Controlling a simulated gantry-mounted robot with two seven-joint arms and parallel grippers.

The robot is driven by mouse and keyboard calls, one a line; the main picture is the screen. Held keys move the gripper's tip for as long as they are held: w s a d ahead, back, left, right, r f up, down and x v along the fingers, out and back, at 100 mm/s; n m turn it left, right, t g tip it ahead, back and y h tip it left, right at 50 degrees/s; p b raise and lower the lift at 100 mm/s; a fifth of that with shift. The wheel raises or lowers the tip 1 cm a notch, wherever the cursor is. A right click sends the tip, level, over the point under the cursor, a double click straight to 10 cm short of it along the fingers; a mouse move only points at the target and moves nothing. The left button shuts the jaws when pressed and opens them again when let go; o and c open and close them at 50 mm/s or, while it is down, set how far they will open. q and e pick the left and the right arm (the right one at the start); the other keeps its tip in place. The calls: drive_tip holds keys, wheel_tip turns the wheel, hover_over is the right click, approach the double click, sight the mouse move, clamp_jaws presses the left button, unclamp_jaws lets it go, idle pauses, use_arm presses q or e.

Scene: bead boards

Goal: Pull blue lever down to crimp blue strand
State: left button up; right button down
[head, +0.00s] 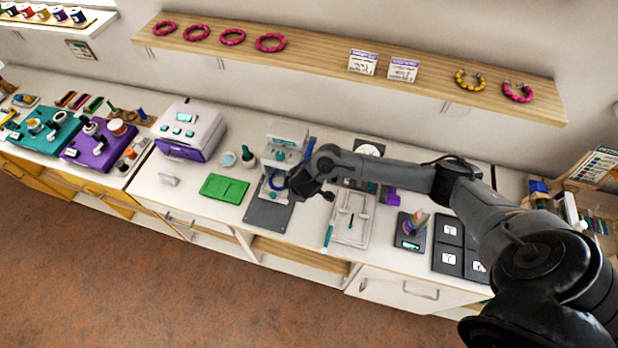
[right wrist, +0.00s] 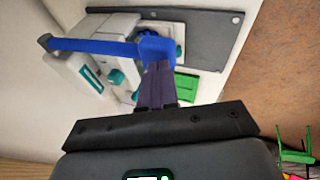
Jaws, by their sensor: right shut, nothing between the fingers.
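The crimping press (head: 284,140) is pale grey with teal parts and stands on a dark grey base plate (head: 268,216). Its blue lever (head: 310,148) is at the press's right side, beside my arm. In the right wrist view the lever (right wrist: 105,46) runs across the press, and its broad blue end lies at my fingertips. My right gripper (right wrist: 156,68) is shut and empty there; whether it touches the lever is unclear. A blue curved piece, likely the blue strand (head: 271,184), shows low on the press, partly hidden by my gripper. My left gripper is out of view.
A green tray (head: 223,188) lies left of the base plate. A white tray (head: 352,218) with tools lies to its right, under my right forearm. A white and purple machine (head: 189,132) stands farther left. A wall shelf (head: 330,60) runs above the counter.

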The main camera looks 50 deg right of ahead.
use_arm(q)
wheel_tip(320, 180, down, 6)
drive_tip(key=b, duration=0.4)
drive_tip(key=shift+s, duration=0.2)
use_arm(e)
wheel_tip(320, 180, down, 7)
drive_tip(key=h, duration=0.1)
drive_tip(key=shift+s+f+t, duration=0.15)
drive_tip(key=shift+s+t, duration=0.15)
drive_tip(key=shift+s, duration=0.15)
use_arm(q)
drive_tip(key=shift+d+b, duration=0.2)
drive_tip(key=shift+b, duration=0.1)
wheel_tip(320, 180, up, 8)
drive_tip(key=p, duration=0.8)
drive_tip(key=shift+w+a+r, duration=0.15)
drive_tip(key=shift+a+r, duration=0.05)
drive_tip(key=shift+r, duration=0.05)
use_arm(e)
drive_tip(key=w+r+v, duration=0.1)
drive_tip(key=w+v, duration=0.1)
drive_tip(key=v, duration=1.2)
drive_tip(key=shift+a+r, duration=0.3)
drive_tip(key=shift+a, duration=0.15)
